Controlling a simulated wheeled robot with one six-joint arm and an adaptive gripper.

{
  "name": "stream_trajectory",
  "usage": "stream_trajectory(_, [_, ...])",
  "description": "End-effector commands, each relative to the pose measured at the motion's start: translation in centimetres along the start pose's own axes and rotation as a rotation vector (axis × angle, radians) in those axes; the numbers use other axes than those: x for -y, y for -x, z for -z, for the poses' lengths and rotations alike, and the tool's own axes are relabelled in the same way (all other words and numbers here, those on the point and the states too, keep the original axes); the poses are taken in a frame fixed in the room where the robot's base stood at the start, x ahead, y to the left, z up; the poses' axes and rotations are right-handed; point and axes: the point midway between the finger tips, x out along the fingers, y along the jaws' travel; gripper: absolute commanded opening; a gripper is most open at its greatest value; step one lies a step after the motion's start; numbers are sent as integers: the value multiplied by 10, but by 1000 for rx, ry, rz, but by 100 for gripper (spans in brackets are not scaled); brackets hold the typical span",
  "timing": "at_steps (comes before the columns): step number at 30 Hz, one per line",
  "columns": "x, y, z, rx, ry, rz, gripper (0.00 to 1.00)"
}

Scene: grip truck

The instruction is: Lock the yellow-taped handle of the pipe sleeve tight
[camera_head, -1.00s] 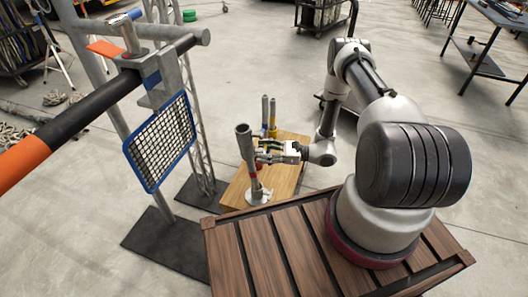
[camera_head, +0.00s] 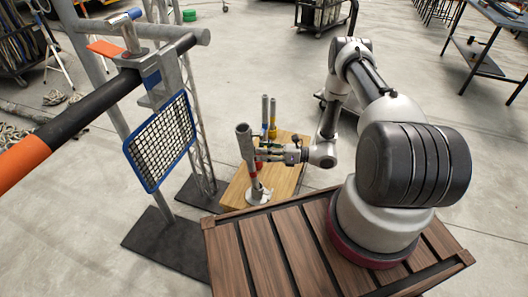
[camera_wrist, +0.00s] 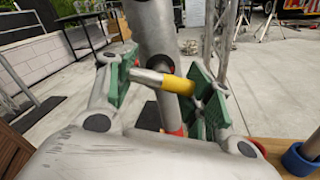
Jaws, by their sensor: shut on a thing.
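A grey upright pipe with its sleeve (camera_head: 245,145) stands on a wooden block, with a red band low on it. In the wrist view the pipe (camera_wrist: 151,28) rises behind my fingers. The short handle with yellow tape (camera_wrist: 178,85) lies crosswise between my green finger pads. My gripper (camera_wrist: 166,82) is shut on this handle, its bare metal end near the left pad and its taped end near the right one. In the head view my gripper (camera_head: 262,152) reaches the pipe from the right; the handle is too small to make out there.
The wooden block (camera_head: 288,182) carries more thin upright pipes (camera_head: 272,118) just behind. A blue-framed mesh panel (camera_head: 160,142) and a black bar with orange ends (camera_head: 75,118) stand to the left. A blue ring (camera_wrist: 300,158) shows at lower right in the wrist view.

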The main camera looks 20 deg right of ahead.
Motion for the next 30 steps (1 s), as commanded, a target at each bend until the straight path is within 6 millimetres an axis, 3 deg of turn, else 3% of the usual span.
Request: stream_trajectory(30, [-3,0,-2,0,-960,98,28])
